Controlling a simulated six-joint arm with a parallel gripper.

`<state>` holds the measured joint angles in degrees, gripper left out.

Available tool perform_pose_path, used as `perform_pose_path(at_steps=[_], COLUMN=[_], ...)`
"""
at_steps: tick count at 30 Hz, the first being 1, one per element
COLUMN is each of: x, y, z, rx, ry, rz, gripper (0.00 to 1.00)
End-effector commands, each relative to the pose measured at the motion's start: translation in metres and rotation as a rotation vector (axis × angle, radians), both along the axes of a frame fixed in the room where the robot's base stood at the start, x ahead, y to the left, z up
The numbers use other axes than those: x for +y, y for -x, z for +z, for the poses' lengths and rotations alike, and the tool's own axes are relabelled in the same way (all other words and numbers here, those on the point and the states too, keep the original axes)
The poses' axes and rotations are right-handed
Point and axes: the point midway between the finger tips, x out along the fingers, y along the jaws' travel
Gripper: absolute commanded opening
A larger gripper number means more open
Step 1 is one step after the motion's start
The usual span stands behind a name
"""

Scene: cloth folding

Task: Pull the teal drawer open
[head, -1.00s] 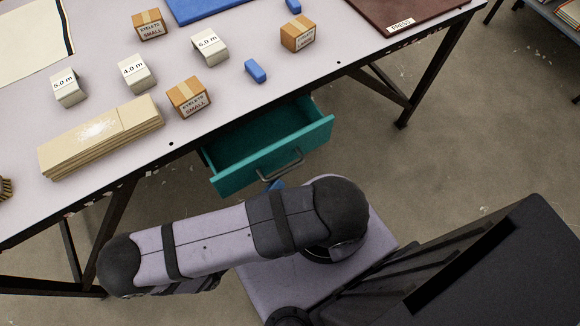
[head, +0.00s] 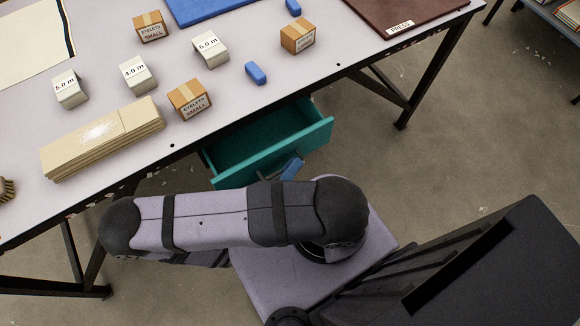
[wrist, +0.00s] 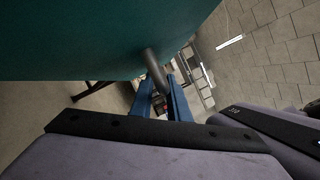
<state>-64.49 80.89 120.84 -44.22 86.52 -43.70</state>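The teal drawer (head: 230,181) stands open under the table, pulled well out and empty where I can see inside. Its front also fills the top of the wrist view (wrist: 90,40). The grey bar handle (wrist: 154,68) curves out from that front. My gripper's blue fingers (wrist: 161,95) are apart, with the handle's end reaching into the gap between them; contact is not clear. In the head view, one blue finger of my gripper (head: 292,168) shows at the drawer front, over the handle's right part. My arm hides the rest of the gripper.
The table (head: 225,105) above holds small cardboard boxes (head: 190,99), white labelled blocks (head: 137,75), a blue block (head: 255,74) and a beige folded stack (head: 102,137). A black table leg (head: 420,80) stands right of the drawer. The floor (head: 480,130) there is clear.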

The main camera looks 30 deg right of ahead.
Motion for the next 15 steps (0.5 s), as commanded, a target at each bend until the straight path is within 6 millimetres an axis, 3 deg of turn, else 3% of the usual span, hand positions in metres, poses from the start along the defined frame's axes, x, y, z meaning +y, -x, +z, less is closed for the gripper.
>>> perform_pose_path(at_steps=[9, 15], x=[0.001, 0.002], y=[0.002, 0.024], z=[0.0, 0.002], rx=[0.001, 0.003], ry=[0.001, 0.003], rz=[0.001, 0.007], gripper=[0.0, 0.0])
